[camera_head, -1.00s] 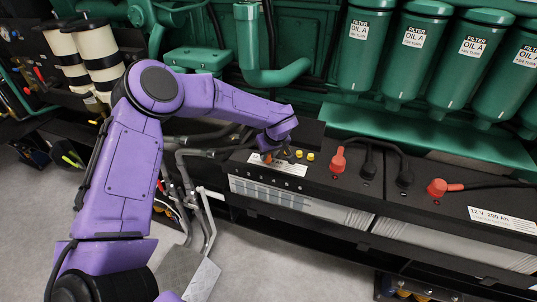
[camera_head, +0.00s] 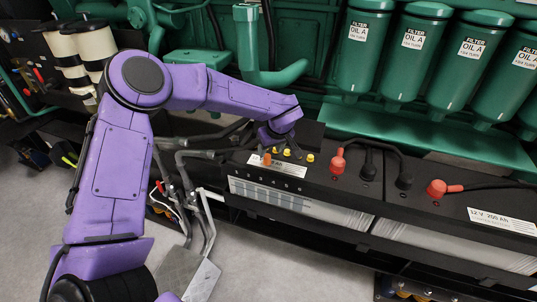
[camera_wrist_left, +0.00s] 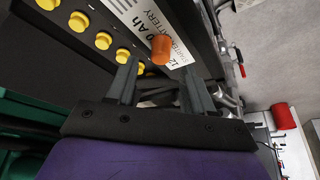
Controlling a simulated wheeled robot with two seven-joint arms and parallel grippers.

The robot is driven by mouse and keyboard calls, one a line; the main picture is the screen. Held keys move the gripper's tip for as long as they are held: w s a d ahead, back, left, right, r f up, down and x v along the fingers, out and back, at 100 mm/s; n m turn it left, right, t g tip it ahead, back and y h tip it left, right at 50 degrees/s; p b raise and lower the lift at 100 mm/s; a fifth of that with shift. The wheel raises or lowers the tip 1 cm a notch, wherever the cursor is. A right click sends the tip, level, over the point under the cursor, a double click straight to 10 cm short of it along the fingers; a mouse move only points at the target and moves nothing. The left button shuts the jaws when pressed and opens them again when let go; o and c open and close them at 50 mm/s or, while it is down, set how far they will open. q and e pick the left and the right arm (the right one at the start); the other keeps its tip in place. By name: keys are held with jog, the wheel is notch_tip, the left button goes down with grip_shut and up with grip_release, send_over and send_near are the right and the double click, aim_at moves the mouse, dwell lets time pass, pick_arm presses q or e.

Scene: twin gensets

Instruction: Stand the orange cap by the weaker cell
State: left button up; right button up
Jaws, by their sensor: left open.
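The orange cap (camera_head: 266,159) stands on the left battery's top (camera_head: 325,178), beside the row of yellow cell caps (camera_head: 298,155) and by the white label (camera_head: 277,167). My left gripper (camera_head: 270,141) is just behind and above it, largely hidden by my own wrist. In the left wrist view the orange cap (camera_wrist_left: 161,50) sits just beyond the tips of my open left gripper (camera_wrist_left: 160,72), with nothing held between the fingers. Several yellow caps (camera_wrist_left: 103,40) run to the left there. Which cell is weaker cannot be told. My right gripper is out of view.
Red terminal covers (camera_head: 338,162) with black cables stand right of the yellow caps. Green oil filters (camera_head: 420,45) and a green pipe (camera_head: 265,60) rise behind. Grey bent pipes (camera_head: 195,195) are to the left. The floor in front is mostly open.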

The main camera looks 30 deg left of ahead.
pick_arm(q)
jog(key=v, duration=0.7)
jog(key=shift+r, duration=0.2)
jog(key=shift+s+f, duration=0.1)
jog(key=shift+s, duration=0.1)
